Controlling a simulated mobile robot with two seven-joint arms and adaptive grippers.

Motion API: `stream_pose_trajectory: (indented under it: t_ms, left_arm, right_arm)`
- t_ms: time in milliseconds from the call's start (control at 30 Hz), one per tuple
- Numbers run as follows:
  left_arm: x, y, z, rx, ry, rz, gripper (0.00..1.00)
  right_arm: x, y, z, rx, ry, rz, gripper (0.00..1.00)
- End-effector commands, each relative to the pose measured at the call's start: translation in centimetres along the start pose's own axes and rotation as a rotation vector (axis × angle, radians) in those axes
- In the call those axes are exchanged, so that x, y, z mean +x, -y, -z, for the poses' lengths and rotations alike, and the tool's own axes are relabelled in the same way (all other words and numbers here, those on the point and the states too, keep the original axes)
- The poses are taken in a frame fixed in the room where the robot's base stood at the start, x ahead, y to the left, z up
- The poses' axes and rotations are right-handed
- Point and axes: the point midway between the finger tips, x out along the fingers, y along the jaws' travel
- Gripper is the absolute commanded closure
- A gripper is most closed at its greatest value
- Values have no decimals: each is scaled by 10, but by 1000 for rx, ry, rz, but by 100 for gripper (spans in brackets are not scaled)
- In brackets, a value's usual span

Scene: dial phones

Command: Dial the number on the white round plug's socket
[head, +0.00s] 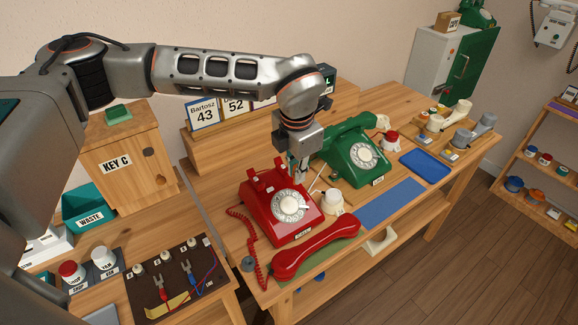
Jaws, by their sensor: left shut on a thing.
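The red dial phone (262,214) stands on the table with its white dial (291,206) facing up. Its red handset (314,247) lies off the cradle in front. My left gripper (299,176) points down at the phone's upper right edge, just behind the dial. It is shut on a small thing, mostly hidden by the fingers. A white round piece (332,202) stands right of the red phone, with a pale cord near it. I cannot tell whether it is the white round plug. Number cards, one reading "Bartosz 43" (204,115), stand behind; my arm partly covers them. My right gripper is out of view.
A green dial phone (356,151) stands to the right, its handset on the cradle. At left are a wooden "KEY C" box (124,165), a teal "WASTE" bin (88,204) and a dark wiring board (171,281).

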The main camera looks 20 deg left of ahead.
Motion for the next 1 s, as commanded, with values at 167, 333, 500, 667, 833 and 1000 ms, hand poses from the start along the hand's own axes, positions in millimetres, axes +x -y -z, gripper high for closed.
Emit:
stream_pose_trajectory:
  t_ms: [167, 333, 500, 667, 833, 1000]
  left_arm:
    - [9, -2, 1, -1, -2, 0, 99]
    - [23, -5, 3, -2, -3, 1, 99]
    - [38, -9, 5, -2, -2, 0, 99]
    - [46, -12, 6, 0, -1, 0, 99]
    - [46, -13, 6, 0, -1, 0, 99]
    - [46, -13, 6, 0, -1, 0, 99]
  right_arm:
    - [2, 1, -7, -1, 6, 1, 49]
    - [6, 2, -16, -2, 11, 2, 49]
    - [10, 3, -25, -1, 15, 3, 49]
    - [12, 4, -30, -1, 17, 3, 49]
    - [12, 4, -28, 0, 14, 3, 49]
    - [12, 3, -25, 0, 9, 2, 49]
